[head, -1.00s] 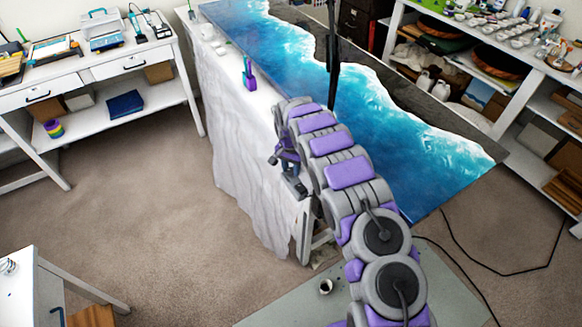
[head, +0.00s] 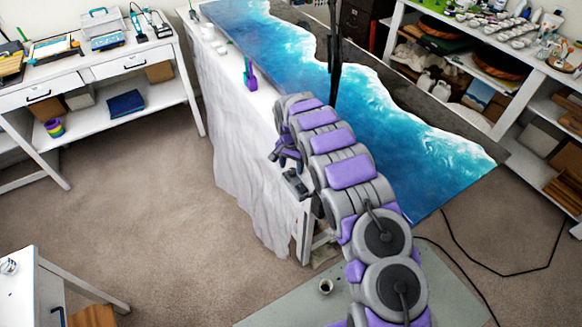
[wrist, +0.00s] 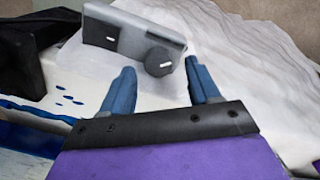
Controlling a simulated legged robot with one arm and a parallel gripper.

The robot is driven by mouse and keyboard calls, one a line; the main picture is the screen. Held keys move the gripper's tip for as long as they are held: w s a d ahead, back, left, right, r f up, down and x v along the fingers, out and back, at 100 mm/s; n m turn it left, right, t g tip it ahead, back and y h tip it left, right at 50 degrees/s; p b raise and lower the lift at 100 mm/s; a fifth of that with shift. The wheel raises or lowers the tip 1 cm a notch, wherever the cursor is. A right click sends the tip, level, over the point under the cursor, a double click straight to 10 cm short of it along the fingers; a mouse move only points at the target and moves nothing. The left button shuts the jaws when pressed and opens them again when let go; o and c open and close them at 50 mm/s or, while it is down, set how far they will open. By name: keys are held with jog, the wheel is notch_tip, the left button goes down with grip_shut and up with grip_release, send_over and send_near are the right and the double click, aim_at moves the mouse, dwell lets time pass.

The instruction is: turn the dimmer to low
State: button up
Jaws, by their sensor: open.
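The dimmer is a grey box (wrist: 135,32) with a dark round knob (wrist: 158,61) on its front face. The knob carries a short white mark. A small dark switch (wrist: 111,37) sits left of the knob. In the head view the dimmer (head: 296,184) is at the near end of the white-draped table. My gripper (wrist: 160,86) is open and empty, with its two blue fingers apart. In the wrist view the knob shows beyond and between the fingertips, apart from both. In the head view my gripper (head: 287,158) is just above the dimmer, partly hidden by my arm.
A purple holder (head: 250,80) stands on the white cloth (head: 235,150). A dark block (wrist: 25,62) lies left of the dimmer. Carpet (head: 150,210) left of the table is clear.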

aim_at(290, 169)
notch_tip(290, 169, up, 16)
jog(key=p, duration=0.1)
jog(key=shift+w+a+f+p, duration=0.15)
jog(key=shift+a+f+p, duration=0.05)
jog(key=shift+a+p, duration=0.15)
